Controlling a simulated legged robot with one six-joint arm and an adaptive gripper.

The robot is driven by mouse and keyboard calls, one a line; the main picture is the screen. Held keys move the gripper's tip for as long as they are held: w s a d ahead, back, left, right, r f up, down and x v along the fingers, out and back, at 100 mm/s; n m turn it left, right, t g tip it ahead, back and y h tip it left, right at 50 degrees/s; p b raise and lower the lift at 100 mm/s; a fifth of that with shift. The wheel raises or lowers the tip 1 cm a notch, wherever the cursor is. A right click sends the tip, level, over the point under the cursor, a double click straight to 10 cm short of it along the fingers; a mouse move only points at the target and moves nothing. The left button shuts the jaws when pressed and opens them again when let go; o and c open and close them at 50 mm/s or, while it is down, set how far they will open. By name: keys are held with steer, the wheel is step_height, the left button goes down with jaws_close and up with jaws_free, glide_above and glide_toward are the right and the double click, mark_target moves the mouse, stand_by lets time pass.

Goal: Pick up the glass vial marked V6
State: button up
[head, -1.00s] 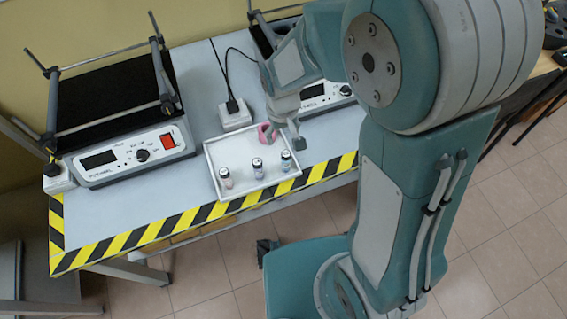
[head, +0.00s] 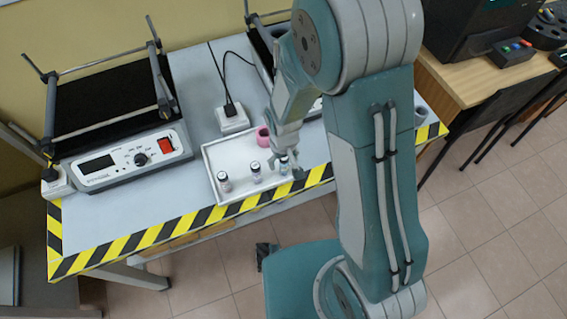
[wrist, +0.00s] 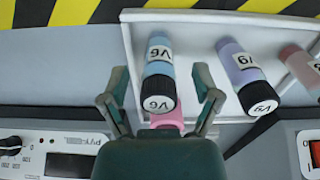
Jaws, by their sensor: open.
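The vial marked V6 (wrist: 160,68) has light blue contents, a white label and a black cap. In the wrist view it lies between the two fingers of my open gripper (wrist: 161,84), with a gap on each side. In the head view, V6 (head: 284,164) is the rightmost of three vials standing on the white tray (head: 225,150). My gripper (head: 286,158) is just above and around it there, partly hiding it.
The vial marked V9 (wrist: 245,72) stands beside V6, with a pinkish vial (wrist: 302,68) beyond. A pink object (head: 263,136) sits at the tray's back. Shaker machines (head: 125,160) flank the tray, and a power strip (head: 232,119) lies behind it.

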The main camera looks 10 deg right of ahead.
jaws_close()
steer(key=shift+r, duration=0.15)
